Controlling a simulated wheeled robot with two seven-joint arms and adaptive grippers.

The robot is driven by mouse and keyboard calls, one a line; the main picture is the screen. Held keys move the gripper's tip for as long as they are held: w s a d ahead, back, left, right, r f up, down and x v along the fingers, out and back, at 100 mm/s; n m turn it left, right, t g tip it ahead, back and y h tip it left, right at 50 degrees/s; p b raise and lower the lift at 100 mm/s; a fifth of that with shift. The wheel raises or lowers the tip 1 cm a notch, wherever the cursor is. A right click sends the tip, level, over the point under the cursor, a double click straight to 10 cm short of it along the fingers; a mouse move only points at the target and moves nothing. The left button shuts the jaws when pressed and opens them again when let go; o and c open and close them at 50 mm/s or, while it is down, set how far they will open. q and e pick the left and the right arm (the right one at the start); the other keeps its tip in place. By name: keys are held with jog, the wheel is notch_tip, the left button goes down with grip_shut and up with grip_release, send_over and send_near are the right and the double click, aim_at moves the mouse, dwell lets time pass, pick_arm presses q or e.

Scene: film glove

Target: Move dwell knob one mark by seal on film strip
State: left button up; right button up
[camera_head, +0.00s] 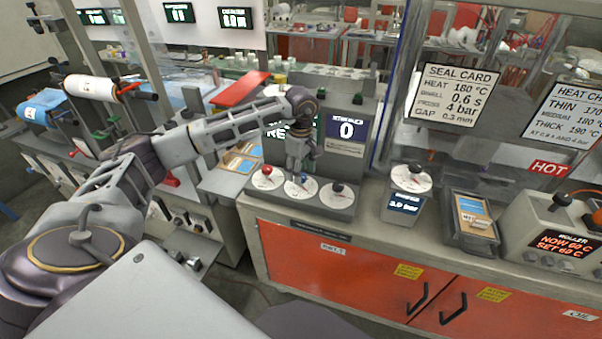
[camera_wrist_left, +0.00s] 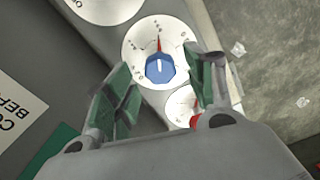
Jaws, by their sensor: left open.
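Three round white dials sit in a row on a grey panel. They carry a red knob (camera_head: 267,170), a blue knob (camera_head: 303,178) and a black knob (camera_head: 337,188); their lettering is too small to read. My left gripper (camera_head: 299,168) points down over the middle dial. In the left wrist view the blue knob (camera_wrist_left: 160,68) lies between the spread green-padded fingers, apart from both. A red pointer (camera_wrist_left: 159,44) shows beside it, and the red knob (camera_wrist_left: 195,122) is partly hidden. A dark tray (camera_head: 455,238) at right holds a tan and blue piece; I cannot tell whether it is the film strip.
A seal card (camera_head: 459,96) reads heat 180 °C and 0.6 s. A display (camera_head: 346,131) behind the dials shows 0. Another dial (camera_head: 411,178) stands to the right, above a 3.0 bar readout. A roller unit (camera_head: 560,235) stands at far right. Red cabinet doors are below.

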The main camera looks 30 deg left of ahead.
pick_arm(q)
notch_tip(320, 180, up, 11)
jog(key=shift+f, duration=0.15)
dwell(0.4)
jog(key=shift+s+f, duration=0.1)
dwell(0.5)
